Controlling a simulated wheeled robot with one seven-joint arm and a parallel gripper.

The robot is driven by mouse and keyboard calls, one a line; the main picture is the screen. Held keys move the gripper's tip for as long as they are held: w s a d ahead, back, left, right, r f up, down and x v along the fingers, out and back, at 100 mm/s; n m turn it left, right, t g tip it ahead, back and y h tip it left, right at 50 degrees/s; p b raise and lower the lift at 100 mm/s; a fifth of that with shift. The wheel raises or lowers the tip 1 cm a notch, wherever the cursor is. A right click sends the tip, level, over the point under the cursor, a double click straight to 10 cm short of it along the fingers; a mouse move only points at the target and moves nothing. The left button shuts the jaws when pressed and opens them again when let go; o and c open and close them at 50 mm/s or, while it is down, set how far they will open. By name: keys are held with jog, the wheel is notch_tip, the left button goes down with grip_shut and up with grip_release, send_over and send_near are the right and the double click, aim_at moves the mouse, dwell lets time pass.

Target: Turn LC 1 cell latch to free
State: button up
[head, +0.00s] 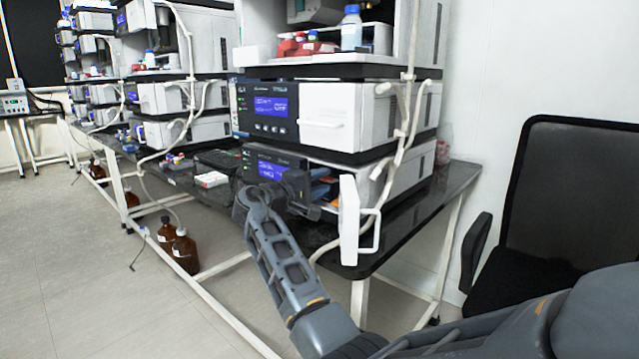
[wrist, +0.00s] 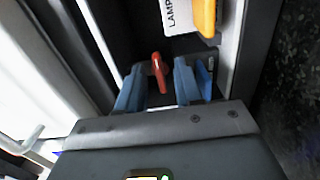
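The red latch (wrist: 158,72), a small lever, shows in the wrist view inside a dark recess. My gripper (wrist: 160,86) has its two blue fingers apart, one on each side of the latch. The fingers look clear of the latch, though contact is hard to judge. In the head view my gripper (head: 322,188) reaches into the open front of the lower module (head: 272,170) of the nearest stack. The latch is hidden there by my gripper and arm. A white label reading "LAMP" (wrist: 180,16) and a yellow part (wrist: 205,18) sit beyond the latch.
The module's white door (head: 349,222) stands open to the right of my gripper, with its handle outward. A closed upper module (head: 330,118) is above. A black chair (head: 570,190) stands at the right. Brown bottles (head: 185,250) stand on the floor below the bench (head: 400,220).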

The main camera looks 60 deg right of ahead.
jog(key=v, duration=0.7)
jog(key=shift+a+p, duration=0.4)
